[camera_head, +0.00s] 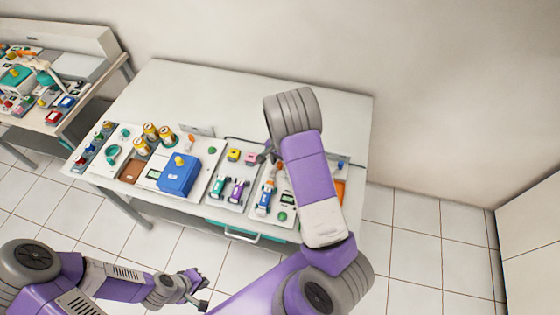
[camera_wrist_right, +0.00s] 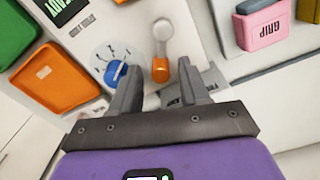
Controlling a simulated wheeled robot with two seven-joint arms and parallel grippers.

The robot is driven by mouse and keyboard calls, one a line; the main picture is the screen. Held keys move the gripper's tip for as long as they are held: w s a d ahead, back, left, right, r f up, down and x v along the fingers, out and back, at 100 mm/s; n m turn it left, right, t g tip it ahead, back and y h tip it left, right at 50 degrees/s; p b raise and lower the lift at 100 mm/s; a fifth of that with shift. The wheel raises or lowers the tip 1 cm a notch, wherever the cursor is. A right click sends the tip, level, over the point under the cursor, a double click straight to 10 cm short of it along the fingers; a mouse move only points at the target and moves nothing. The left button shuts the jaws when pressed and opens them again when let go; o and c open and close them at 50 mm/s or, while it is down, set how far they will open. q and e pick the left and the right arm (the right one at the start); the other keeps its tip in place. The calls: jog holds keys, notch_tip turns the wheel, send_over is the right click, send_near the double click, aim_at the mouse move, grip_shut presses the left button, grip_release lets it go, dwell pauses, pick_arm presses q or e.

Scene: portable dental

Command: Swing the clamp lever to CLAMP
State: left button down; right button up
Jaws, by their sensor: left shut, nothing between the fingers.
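A lever with a pale grey arm and an orange end (camera_wrist_right: 161,68), which looks like the clamp lever, shows in the right wrist view on a white panel. My right gripper (camera_wrist_right: 157,74) is open, with its two dark fingers on either side of the orange end in the picture. I cannot tell whether they touch it. In the head view, my right gripper (camera_head: 267,154) is over the right half of the bench panels, and my arm hides the lever there. My left gripper (camera_head: 200,293) is shut and empty, low in front of the bench.
A dial with a blue knob (camera_wrist_right: 115,70) and an orange tray (camera_wrist_right: 60,75) lie left of the lever. A pink block marked GRIP (camera_wrist_right: 262,27) is at right. A blue box (camera_head: 179,176) stands mid-bench. The bench's back is mostly clear.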

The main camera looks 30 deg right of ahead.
notch_tip(320, 180, up, 8)
jog(key=shift+f+p, duration=0.2)
jog(key=shift+p, duration=0.35)
dwell(0.5)
